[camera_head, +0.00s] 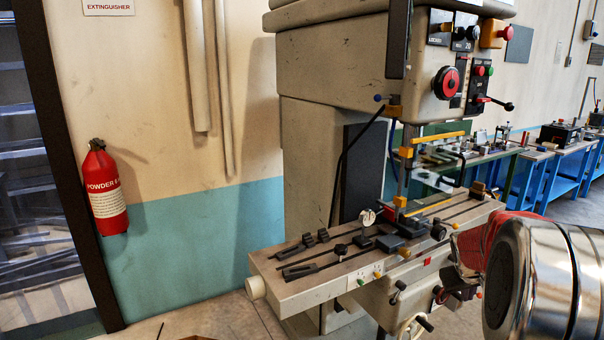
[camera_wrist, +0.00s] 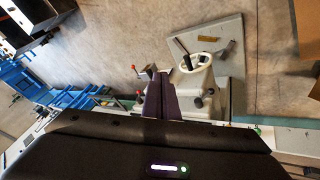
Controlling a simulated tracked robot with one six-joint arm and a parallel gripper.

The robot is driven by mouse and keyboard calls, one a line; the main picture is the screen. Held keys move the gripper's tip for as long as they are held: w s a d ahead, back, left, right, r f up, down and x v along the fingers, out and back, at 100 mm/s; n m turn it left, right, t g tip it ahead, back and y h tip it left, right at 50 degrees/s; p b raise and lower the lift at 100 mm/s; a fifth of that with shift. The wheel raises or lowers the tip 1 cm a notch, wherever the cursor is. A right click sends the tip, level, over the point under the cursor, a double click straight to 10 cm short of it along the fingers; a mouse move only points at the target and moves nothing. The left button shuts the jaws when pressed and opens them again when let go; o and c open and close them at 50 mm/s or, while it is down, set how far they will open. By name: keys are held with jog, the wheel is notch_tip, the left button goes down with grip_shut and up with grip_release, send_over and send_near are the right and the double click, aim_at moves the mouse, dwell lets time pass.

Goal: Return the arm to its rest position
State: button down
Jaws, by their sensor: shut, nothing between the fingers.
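My gripper (camera_wrist: 158,88) shows in the wrist view as dark fingers standing up from the black wrist housing (camera_wrist: 130,150). The fingers are together, with nothing visible between them. In the head view, a shiny metal link of my arm (camera_head: 548,275) fills the lower right corner, close to the camera. The gripper's fingers cannot be made out in the head view.
A large beige machine (camera_head: 330,55) with a long worktable (camera_head: 330,268) stands in the middle of the head view, left of my arm. Blue benches (camera_head: 560,182) stand behind at the right. A red extinguisher (camera_head: 107,190) hangs on the left wall. Open floor (camera_wrist: 105,45) shows in the wrist view.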

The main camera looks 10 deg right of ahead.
jog(key=s+a+r+n+y, duration=0.1)
jog(key=s+a+r, duration=0.2)
jog(key=a, duration=1)
jog(key=s+a+r+n+t+y, duration=0.1)
jog(key=s+a+r+y, duration=0.1)
jog(key=s+a, duration=0.8)
jog(key=s+a+r+y, duration=0.2)
jog(key=s+a, duration=0.5)
jog(key=a, duration=1)
jog(key=shift+a+r+n+t, duration=0.35)
jog(key=shift+r+n+t, duration=0.05)
jog(key=shift+r, duration=0.45)
jog(key=shift+s, duration=0.1)
